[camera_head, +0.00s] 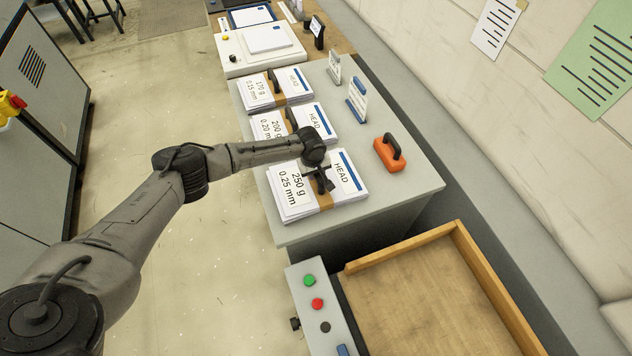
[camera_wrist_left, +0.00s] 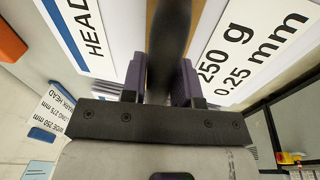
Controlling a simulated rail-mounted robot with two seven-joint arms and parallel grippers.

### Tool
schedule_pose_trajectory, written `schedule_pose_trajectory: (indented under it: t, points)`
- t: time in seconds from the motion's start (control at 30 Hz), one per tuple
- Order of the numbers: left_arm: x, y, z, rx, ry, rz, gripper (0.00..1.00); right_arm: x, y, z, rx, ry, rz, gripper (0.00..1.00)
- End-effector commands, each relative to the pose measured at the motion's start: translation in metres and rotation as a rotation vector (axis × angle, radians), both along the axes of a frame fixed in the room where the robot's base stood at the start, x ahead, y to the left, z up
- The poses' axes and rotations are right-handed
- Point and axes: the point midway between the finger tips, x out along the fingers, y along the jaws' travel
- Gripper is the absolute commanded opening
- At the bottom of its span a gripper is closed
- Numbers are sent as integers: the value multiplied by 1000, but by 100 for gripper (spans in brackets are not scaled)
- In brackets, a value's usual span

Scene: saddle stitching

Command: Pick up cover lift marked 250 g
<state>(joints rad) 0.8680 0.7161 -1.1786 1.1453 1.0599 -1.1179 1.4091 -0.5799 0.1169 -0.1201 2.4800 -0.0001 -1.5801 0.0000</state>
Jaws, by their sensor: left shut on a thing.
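The cover lift marked 250 g, 0.25 mm (camera_head: 294,200) is a stack of white sheets with a brown band and a blue-striped HEAD label. It lies at the near end of the grey table, and I see no clear gap under it. My left gripper (camera_head: 321,181) is over its middle, at the band. In the left wrist view, the lift's label (camera_wrist_left: 250,45) is close, and my left gripper's fingers (camera_wrist_left: 160,82) are shut on the dark handle (camera_wrist_left: 168,35) between them. The arm hides part of the lift. My right gripper is not in view.
Lifts marked 200 g (camera_head: 268,126) and 170 g (camera_head: 258,93) lie behind it in a row. An orange block with a black handle (camera_head: 389,155) and small sign stands (camera_head: 357,98) are to the right. A wooden tray (camera_head: 430,310) and a button panel (camera_head: 318,305) are in front.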

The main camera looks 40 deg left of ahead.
Motion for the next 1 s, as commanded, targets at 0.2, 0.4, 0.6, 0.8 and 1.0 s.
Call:
schedule_pose_trajectory:
  t: [0.2, 0.4, 0.6, 0.8, 1.0]
  points:
    - [0, 0, 0, 0, 0, -2, 0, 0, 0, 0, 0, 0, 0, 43]
    - [0, 0, 0, 1, -1, -3, 0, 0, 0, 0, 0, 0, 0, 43]
    - [0, 0, 0, 2, -1, -4, 0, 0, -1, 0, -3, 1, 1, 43]
    - [0, 0, 0, 2, -1, -4, 0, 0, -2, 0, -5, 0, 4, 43]
    - [0, 0, 0, 2, -1, -5, 0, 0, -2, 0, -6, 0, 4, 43]
